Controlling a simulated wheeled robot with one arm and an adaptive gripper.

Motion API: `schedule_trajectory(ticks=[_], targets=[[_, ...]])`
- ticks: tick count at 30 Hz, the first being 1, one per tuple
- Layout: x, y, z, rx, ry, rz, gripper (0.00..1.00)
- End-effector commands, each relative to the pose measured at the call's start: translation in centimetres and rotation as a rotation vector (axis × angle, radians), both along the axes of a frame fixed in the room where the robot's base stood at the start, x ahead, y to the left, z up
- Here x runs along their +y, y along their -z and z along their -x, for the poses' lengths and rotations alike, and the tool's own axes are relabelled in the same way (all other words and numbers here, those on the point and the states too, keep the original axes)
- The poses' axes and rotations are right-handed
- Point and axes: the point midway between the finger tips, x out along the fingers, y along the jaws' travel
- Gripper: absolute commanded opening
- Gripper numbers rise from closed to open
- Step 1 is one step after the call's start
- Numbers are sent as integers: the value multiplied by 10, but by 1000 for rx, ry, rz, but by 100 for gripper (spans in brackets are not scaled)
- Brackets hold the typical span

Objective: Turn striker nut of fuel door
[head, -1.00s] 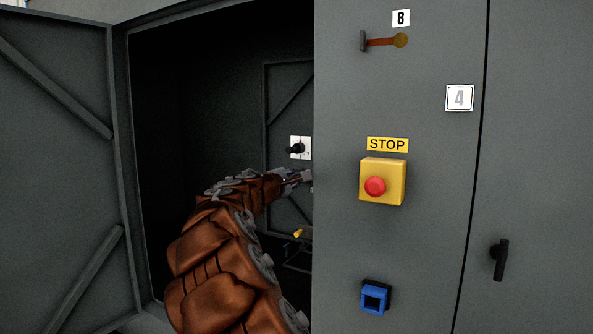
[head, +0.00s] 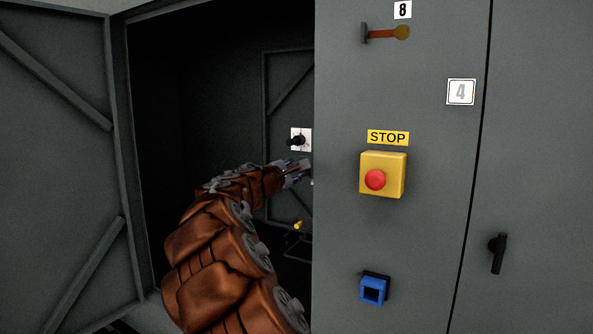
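My gripper (head: 300,170) is inside the dark open cabinet, at the end of my brown arm. Its fingers are small and partly cut off by the cabinet's front panel edge, so I cannot tell whether they are open or shut, or touching anything. Just above it in the picture is a white plate (head: 306,133) with a black knob (head: 297,141), on or near an inner grey framed door (head: 288,68) at the back. I cannot make out a striker nut for certain. A small yellow-tipped part (head: 298,225) sits below the gripper.
The cabinet's large braced door (head: 60,150) stands open at left. The front panel (head: 430,230) at right carries a yellow box with a red stop button (head: 375,180), a blue socket (head: 373,290) and an orange-brown lever (head: 385,34). A black handle (head: 498,254) is farther right.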

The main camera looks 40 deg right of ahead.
Motion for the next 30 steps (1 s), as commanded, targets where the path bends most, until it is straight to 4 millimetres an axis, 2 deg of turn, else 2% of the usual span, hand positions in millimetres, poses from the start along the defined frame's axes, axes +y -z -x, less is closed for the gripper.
schedule_trajectory(ticks=[9, 14, 17, 30], targets=[[0, 0, 0, 0, 1, 0, 36], [9, -1, 2, 0, 0, 1, 36], [21, -2, 6, -1, -1, 3, 36], [95, -1, 27, -2, -5, 2, 36]])
